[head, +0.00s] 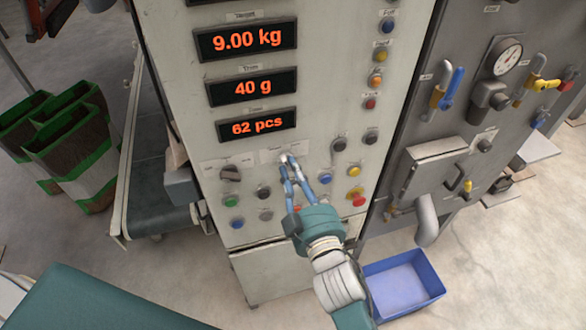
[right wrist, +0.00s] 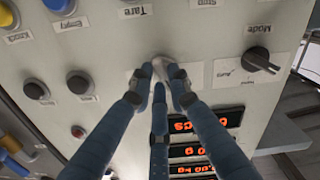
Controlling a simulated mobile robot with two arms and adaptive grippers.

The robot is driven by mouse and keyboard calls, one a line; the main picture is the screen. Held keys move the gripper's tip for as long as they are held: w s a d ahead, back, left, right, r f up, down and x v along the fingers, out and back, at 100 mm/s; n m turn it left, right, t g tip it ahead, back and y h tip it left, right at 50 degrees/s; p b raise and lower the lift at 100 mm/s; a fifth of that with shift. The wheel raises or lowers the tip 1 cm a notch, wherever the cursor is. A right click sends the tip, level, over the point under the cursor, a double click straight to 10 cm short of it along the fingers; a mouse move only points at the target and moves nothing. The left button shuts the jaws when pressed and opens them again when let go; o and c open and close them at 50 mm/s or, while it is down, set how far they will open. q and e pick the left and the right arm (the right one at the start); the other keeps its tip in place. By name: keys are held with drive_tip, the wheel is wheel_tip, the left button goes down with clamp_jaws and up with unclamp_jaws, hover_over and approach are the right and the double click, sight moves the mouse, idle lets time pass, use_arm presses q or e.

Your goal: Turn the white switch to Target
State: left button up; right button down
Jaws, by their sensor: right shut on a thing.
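The white switch (head: 284,158) sits on the pale front panel (head: 215,150), below the lowest orange display. My right gripper (head: 291,172) reaches up to it, with its blue fingers shut on the switch. In the right wrist view, the fingertips (right wrist: 166,82) close around the pale switch (right wrist: 167,66) and hide most of it. A label beside it is too blurred to read, and which way the switch points cannot be told. My left gripper is not in view.
The black Mode knob (right wrist: 262,60) is close beside the switch. Several coloured buttons, including a red one (head: 358,199), surround the gripper. Displays read 9.00 kg (head: 246,40), 40 g (head: 253,87) and 62 pcs (head: 256,125). A blue bin (head: 440,287) stands on the floor at right.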

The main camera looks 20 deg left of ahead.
drive_tip(key=shift+n, duration=0.8)
drive_tip(key=c, duration=1.6)
unclamp_jaws()
drive_tip(key=shift+c, duration=0.2)
drive_tip(key=v, duration=1.2)
drive_tip(key=shift+w, duration=0.1)
